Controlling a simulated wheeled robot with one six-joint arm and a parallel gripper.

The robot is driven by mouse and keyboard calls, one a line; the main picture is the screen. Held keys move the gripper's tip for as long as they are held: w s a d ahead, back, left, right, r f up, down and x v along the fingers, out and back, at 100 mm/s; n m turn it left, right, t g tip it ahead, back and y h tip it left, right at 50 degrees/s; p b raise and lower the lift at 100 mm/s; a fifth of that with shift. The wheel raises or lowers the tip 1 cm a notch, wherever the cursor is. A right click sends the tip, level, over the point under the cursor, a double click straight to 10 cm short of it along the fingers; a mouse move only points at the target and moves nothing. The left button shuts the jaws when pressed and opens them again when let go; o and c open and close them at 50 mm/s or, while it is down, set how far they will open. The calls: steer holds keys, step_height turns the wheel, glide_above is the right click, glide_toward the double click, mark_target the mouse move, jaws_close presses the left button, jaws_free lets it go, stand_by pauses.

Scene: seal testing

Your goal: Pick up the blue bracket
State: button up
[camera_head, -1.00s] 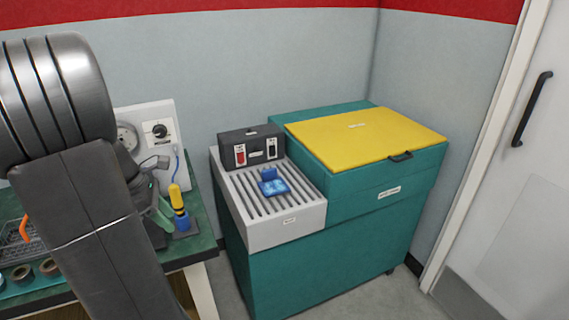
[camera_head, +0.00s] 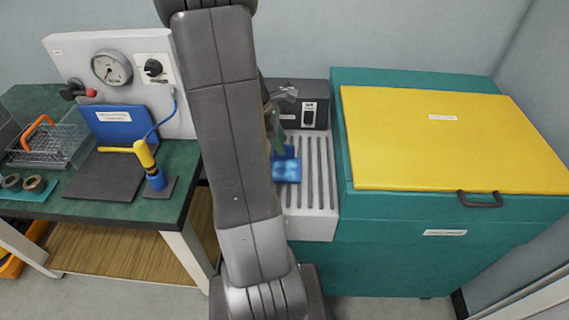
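The blue bracket (camera_head: 287,169) rests on the pale slatted tray (camera_head: 320,190) of the teal machine, in the middle of the head view. It shows a flat plate and an upright part, and my arm hides its left side. My gripper (camera_head: 277,119) shows only in part, behind the right edge of my arm and in front of the dark control box. It appears just behind and above the bracket. Its fingertips are mostly hidden, so I cannot tell whether it touches the bracket or how far it is open.
The yellow lid (camera_head: 450,140) of the teal machine is closed, on the right. The dark control box (camera_head: 310,105) stands behind the slats. On the left, a green-topped bench (camera_head: 130,208) holds a gauge panel (camera_head: 120,55), a yellow-and-blue tool (camera_head: 150,165) and a wire basket (camera_head: 45,143).

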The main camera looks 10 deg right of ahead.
mark_target(284, 158)
steer(key=x, duration=0.3)
steer(key=shift+s+f, duration=0.25)
steer(key=shift+f, duration=0.05)
jaws_close()
steer(key=shift+r, duration=0.1)
step_height(284, 158, up, 10)
steer(key=shift+d+p, duration=0.1)
steer(key=shift+p, duration=0.3)
